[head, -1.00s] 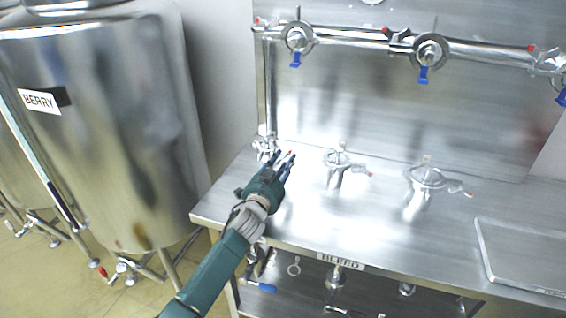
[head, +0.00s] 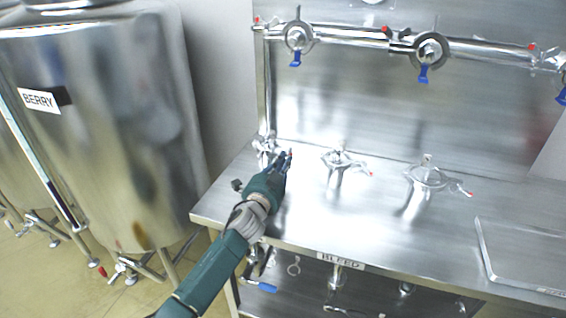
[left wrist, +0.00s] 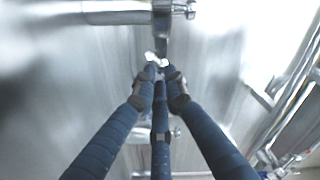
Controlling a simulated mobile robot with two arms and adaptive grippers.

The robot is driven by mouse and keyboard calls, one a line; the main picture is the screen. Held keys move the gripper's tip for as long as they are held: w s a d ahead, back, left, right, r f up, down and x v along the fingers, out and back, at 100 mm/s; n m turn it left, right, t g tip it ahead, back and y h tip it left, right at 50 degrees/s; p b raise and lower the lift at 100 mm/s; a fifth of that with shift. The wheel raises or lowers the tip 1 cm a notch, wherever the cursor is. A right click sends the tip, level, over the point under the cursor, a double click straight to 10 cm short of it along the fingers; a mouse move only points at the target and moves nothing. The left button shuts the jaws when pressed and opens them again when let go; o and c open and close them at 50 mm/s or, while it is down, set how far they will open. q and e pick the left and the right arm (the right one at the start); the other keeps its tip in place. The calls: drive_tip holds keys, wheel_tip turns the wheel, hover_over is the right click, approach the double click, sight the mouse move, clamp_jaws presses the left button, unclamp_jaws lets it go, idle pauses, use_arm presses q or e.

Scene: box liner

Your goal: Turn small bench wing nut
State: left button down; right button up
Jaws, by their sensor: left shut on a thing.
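My left gripper (head: 286,157) reaches in from the left over the bench's left end. Its dark fingers are drawn together beside the leftmost bench clamp fitting (head: 265,146). In the left wrist view the fingers (left wrist: 158,75) converge on a small pale metal piece (left wrist: 156,59), seemingly the small wing nut. It sits at the end of a metal stem, and the fingertips hide most of it. Two other bench clamps, a middle one (head: 340,162) and a larger right one (head: 427,178), stand apart from the gripper. My right gripper is not in view.
The steel bench (head: 300,225) is clear in front of the clamps. A flat steel plate (head: 525,255) lies at its right. A pipe with blue-handled valves (head: 423,73) runs along the back panel. A large tank (head: 110,130) stands left.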

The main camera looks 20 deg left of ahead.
use_arm(q)
drive_tip(key=m, duration=0.5)
drive_tip(key=shift+f+m, duration=0.2)
drive_tip(key=shift+m, duration=0.1)
idle(0.5)
drive_tip(key=c, duration=1.8)
unclamp_jaws()
drive_tip(key=s, duration=1.2)
drive_tip(key=shift+a, duration=0.25)
